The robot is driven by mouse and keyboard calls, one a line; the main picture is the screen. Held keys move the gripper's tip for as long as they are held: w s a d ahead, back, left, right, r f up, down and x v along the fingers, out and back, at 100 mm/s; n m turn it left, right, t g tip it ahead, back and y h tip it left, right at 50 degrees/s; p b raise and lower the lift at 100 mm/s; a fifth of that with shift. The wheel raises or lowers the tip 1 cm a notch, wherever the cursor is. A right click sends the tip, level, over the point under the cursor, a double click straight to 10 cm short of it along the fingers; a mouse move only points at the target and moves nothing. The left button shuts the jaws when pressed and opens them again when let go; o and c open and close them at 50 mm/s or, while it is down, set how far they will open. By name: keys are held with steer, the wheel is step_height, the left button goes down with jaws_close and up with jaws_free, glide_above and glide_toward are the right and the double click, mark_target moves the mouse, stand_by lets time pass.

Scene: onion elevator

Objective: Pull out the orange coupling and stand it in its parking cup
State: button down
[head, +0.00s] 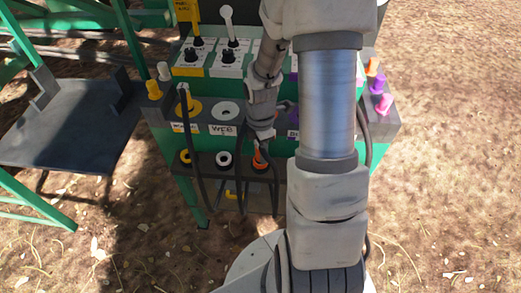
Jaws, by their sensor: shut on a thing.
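My gripper (262,132) is in front of the green and grey console, right of the white socket. It is shut on the orange coupling, which is mostly hidden by the gripper. An orange part (260,158) shows just below the fingers, in line with the yellow ring (185,157) and white ring (223,158) of the lower row. I cannot tell how much of this orange is coupling and how much is cup, or whether they touch. The orange socket in the upper row is hidden behind my gripper.
A yellow socket (190,107) and a white socket (225,111) sit left of my gripper. Dark hoses (198,150) hang across the front. Levers (229,25) stand above. Colored pegs (384,104) are on the right side. A dark shelf (70,125) is at left.

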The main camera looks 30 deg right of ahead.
stand_by(0.4)
steer(key=c, duration=0.5)
jaws_free()
steer(key=shift+o, duration=0.2)
steer(key=shift+o, duration=1.3)
steer(key=shift+w+r, duration=0.1)
steer(key=shift+w, duration=0.05)
steer(key=shift+r+p, duration=0.45)
steer(key=shift+p, duration=0.05)
steer(key=shift+d+r+p, duration=0.15)
steer(key=shift+r+p, duration=2.75)
steer(key=shift+r, duration=0.2)
